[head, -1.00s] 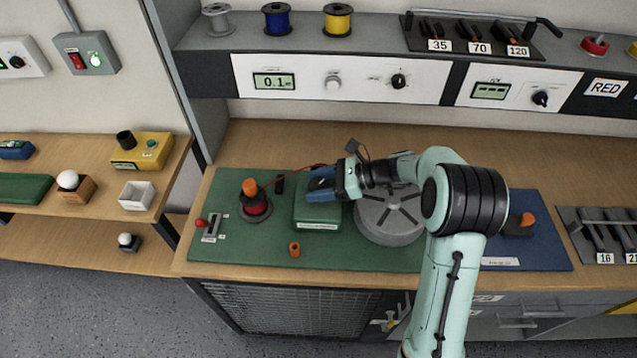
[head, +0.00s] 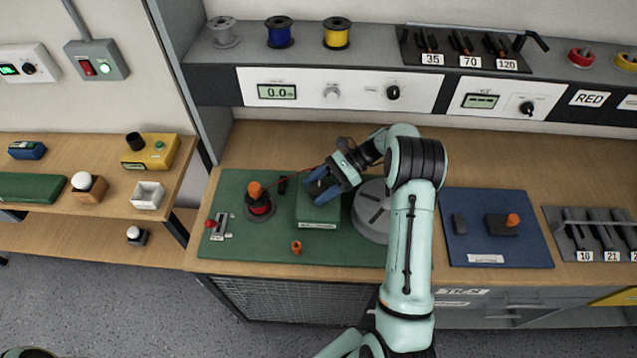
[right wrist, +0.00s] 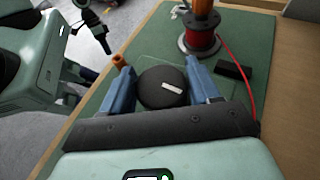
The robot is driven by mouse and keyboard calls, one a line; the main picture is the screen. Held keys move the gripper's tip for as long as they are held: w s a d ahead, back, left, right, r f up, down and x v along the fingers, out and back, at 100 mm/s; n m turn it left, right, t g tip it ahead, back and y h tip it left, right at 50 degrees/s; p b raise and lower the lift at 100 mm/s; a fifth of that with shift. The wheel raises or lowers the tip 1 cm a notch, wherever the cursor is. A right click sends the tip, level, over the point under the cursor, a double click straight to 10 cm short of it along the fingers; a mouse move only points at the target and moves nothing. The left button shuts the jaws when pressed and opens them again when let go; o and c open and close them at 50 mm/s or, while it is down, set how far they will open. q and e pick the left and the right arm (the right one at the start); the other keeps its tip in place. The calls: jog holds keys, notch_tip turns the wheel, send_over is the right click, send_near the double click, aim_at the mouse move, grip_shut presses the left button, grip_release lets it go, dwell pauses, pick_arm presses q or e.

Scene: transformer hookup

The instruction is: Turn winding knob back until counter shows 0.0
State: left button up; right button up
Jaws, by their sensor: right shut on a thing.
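The counter (head: 277,92) on the white panel reads 0.0 in the head view. The winding knob is a round black knob with a pale mark (right wrist: 162,87) in the right wrist view. It sits on top of a green box (head: 318,214) on the green mat. My right gripper (head: 320,187) is over the box, with its blue fingers on either side of the knob, shut on it. The fingers largely hide the knob in the head view. A red wire runs beside the box to a spool with an orange top (head: 258,202).
A grey round disc (head: 372,218) stands just right of the box, partly behind my arm. A small orange piece (head: 296,248) lies in front of the box. A blue mat (head: 455,205) lies to the right. A panel with dials hangs above the bench.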

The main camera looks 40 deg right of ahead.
pick_arm(q)
jog(key=shift+r, duration=0.1)
dwell(0.3)
pick_arm(e)
jog(key=o, duration=1)
jog(key=shift+c, duration=0.2)
jog(key=shift+d+r, duration=0.1)
jog(key=shift+d, duration=0.2)
pick_arm(q)
jog(key=shift+w+r+p, duration=0.4)
jog(key=shift+w+r, duration=0.15)
jog(key=shift+w, duration=0.2)
pick_arm(e)
jog(key=s+d, duration=0.2)
jog(key=d, duration=1)
jog(key=shift+d+r, duration=0.15)
jog(key=shift+d, duration=0.05)
